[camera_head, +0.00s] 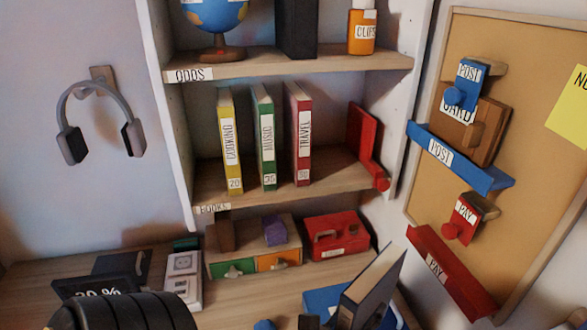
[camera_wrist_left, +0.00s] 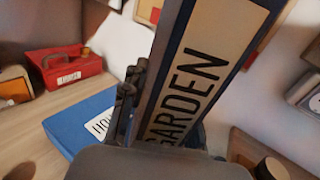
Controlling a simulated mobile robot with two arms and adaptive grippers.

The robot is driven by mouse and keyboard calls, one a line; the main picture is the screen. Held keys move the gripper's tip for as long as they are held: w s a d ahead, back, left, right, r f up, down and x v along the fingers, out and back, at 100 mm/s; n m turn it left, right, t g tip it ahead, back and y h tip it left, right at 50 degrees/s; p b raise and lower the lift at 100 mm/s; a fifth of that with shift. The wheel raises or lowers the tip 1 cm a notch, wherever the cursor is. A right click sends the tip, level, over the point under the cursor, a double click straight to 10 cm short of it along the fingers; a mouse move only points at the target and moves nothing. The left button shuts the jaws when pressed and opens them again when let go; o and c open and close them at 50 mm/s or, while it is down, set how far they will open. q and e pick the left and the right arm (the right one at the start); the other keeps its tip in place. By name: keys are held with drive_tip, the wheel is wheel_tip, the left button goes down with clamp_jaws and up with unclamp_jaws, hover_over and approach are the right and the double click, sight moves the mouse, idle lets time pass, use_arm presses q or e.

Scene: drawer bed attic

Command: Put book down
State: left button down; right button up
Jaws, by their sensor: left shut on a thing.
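The book (camera_head: 372,288) is dark with pale page edges, tilted at the bottom right of the head view. In the left wrist view the book (camera_wrist_left: 205,75) shows a dark blue spine with a cream label reading GARDEN. My left gripper (camera_wrist_left: 160,118) is shut on its lower part; one finger shows on the left side, the other is mostly hidden. The book is held above or beside a blue box (camera_wrist_left: 72,122), which also shows in the head view (camera_head: 322,298). I cannot tell whether they touch. My right gripper is not in view.
The BOOKS shelf (camera_head: 330,180) holds upright yellow, green and red books, with free room up to a red bookend (camera_head: 362,140). A small drawer unit (camera_head: 250,250) and red toolbox (camera_head: 336,235) stand below. A corkboard (camera_head: 540,90) with blue and red ledges is at right.

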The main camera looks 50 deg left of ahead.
use_arm(q)
drive_tip(key=w+a+r+n+g+y+p, duration=0.3)
drive_tip(key=w+a+r+n+y, duration=0.15)
drive_tip(key=r, duration=0.25)
drive_tip(key=w+a+r+n+g+y+p, duration=0.25)
drive_tip(key=a+r+y, duration=0.2)
drive_tip(key=r, duration=0.35)
drive_tip(key=w+a+r+n+g+y+p, duration=0.2)
drive_tip(key=w+a+r+n+g+y, duration=0.25)
drive_tip(key=r+y, duration=0.2)
drive_tip(key=f+p+x, duration=0.1)
drive_tip(key=p+x, duration=0.1)
drive_tip(key=x, duration=0.6)
drive_tip(key=f+p+x, duration=0.2)
drive_tip(key=x, duration=0.7)
drive_tip(key=shift+w+a+f+h+p, duration=0.2)
drive_tip(key=shift+w+f+h+p, duration=0.1)
drive_tip(key=shift+w+h, duration=0.2)
drive_tip(key=c, duration=1)
unclamp_jaws()
